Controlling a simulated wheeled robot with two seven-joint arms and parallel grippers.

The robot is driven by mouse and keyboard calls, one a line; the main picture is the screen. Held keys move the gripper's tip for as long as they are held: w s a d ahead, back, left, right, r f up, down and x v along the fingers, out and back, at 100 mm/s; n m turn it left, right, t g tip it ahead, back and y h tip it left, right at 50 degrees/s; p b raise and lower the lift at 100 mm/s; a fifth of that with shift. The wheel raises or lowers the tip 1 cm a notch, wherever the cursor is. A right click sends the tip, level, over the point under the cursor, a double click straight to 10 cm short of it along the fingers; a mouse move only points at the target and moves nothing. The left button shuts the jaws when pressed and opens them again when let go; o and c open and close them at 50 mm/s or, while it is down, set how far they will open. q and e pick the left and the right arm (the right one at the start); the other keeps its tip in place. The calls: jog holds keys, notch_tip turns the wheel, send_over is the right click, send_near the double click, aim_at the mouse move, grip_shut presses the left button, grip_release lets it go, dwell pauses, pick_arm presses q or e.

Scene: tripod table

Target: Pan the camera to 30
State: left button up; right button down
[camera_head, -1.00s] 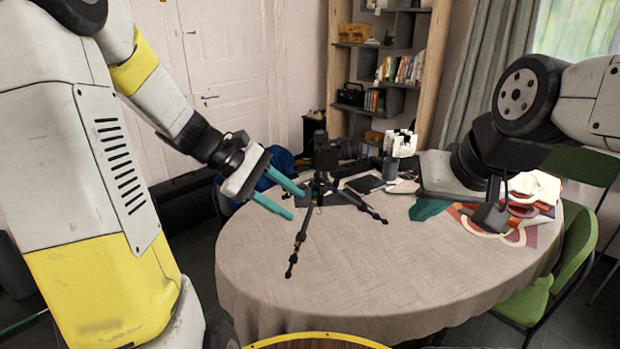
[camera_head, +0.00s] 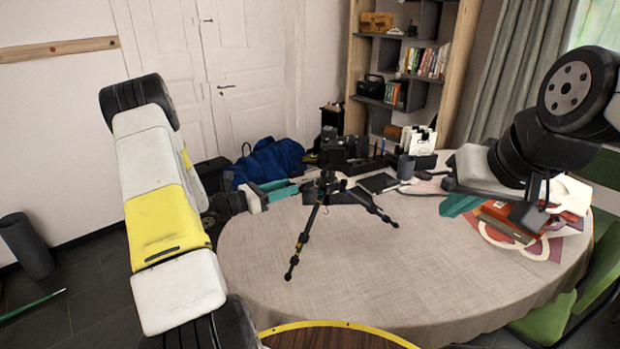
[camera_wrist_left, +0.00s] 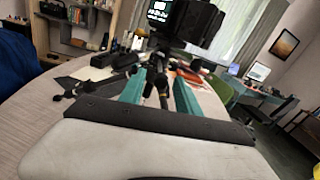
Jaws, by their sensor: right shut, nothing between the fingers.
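A black camera (camera_head: 342,148) sits on top of a black tripod (camera_head: 309,222) that stands with its legs spread on the table (camera_head: 350,275). In the left wrist view the camera (camera_wrist_left: 188,22) is close and high, with a lit screen on its left part. My left gripper (camera_head: 296,187) is at the left of the tripod head, below the camera. In the left wrist view its teal fingers (camera_wrist_left: 160,92) are apart, with dark tripod parts showing between and beyond them; contact cannot be told. My right gripper (camera_head: 458,205) is shut over the table's right side, partly hidden by its own wrist.
Red books (camera_head: 510,218) lie at the table's right. A grey cup (camera_head: 405,167) and a dark flat item (camera_head: 378,183) are behind the tripod. A blue bag (camera_head: 268,160) is beyond the table's left edge. The table's front is clear.

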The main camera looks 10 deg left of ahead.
pick_arm(q)
jog(key=shift+x, duration=2.35)
grip_shut()
